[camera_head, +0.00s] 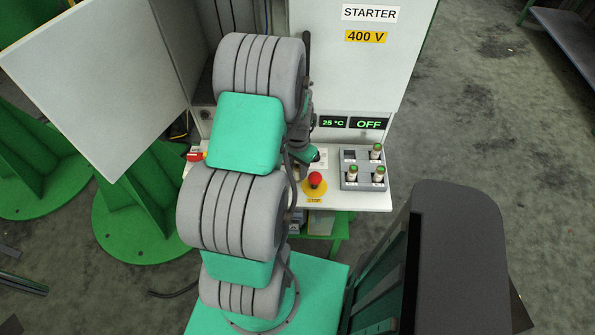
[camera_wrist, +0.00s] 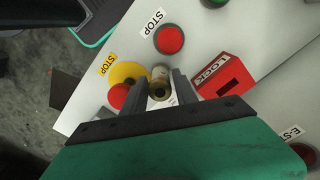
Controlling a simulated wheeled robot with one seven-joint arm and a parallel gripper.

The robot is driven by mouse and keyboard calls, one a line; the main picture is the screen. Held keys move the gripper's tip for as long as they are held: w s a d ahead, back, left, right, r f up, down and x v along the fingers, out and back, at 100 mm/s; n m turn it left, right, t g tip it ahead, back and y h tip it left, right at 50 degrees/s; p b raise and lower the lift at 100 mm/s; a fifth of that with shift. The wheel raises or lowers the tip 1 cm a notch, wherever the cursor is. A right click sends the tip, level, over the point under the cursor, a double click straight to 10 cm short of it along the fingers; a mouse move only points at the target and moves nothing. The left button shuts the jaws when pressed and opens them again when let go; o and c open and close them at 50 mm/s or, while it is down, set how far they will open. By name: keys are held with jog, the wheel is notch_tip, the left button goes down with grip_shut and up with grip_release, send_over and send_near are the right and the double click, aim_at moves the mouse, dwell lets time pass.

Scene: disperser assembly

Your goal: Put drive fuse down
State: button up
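A fuse (camera_wrist: 160,80), cream with a brass-coloured end, sits between the two fingers of my gripper (camera_wrist: 161,90) in the wrist view. Both fingers appear to touch its sides, so the gripper looks shut on it. It is over the light panel; I cannot tell whether its far end touches the panel. In the head view my gripper is mostly hidden behind my arm, left of a grey fuse block (camera_head: 364,185), and the held fuse cannot be made out. The block holds three upright fuses with green tops, and its upper left place looks dark and empty.
A red stop button on a yellow disc (camera_head: 316,183) stands between my arm and the block. In the wrist view a red STOP button (camera_wrist: 169,40) and a red LOCK box (camera_wrist: 224,76) are close to the fingers. The cabinet (camera_head: 352,75) rises behind; its display reads OFF.

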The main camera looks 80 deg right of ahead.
grip_shut()
jog(key=shift+r, duration=0.1)
dwell(0.3)
